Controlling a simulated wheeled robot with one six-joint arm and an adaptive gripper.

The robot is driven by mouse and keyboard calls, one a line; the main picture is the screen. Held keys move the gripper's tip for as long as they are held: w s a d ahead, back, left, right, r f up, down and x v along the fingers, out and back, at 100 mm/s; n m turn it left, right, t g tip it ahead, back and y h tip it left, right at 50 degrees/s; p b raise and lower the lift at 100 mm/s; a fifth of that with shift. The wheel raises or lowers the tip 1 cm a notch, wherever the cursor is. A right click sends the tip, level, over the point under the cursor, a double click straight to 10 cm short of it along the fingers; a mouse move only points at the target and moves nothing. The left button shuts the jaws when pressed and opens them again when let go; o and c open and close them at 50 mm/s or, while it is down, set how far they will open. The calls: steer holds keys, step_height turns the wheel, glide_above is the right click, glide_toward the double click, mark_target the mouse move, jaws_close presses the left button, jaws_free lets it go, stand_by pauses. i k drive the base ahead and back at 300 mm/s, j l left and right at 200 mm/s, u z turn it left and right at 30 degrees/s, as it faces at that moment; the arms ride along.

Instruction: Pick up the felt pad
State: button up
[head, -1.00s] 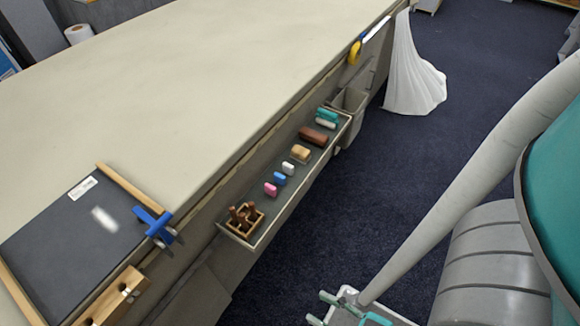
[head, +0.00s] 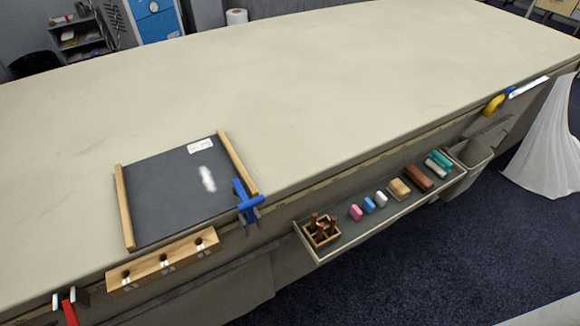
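I cannot tell for sure which thing is the felt pad. The candidates lie in a row in a narrow grey tray (head: 352,234) along the table's front side. From left to right they are a pink block (head: 355,212), a blue block (head: 368,205), a white block (head: 381,199), a tan block (head: 399,188), a dark brown block (head: 418,178), and a teal piece (head: 440,160) beside a pale one (head: 435,169). My gripper is not in view.
A dark board (head: 180,192) with wooden side strips and a blue clamp (head: 246,200) lies on the cloth table (head: 330,90). A wooden box of brown pegs (head: 321,232) fills the tray's left end. A grey bin (head: 470,156) hangs right of it. Dark floor (head: 440,260) in front is clear.

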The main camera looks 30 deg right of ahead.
mark_target(400, 191)
steer(key=k+j+z, duration=0.15)
steer(key=z, duration=0.2)
steer(key=k+j+z, duration=0.2)
steer(key=z, duration=0.15)
steer(key=j, duration=0.1)
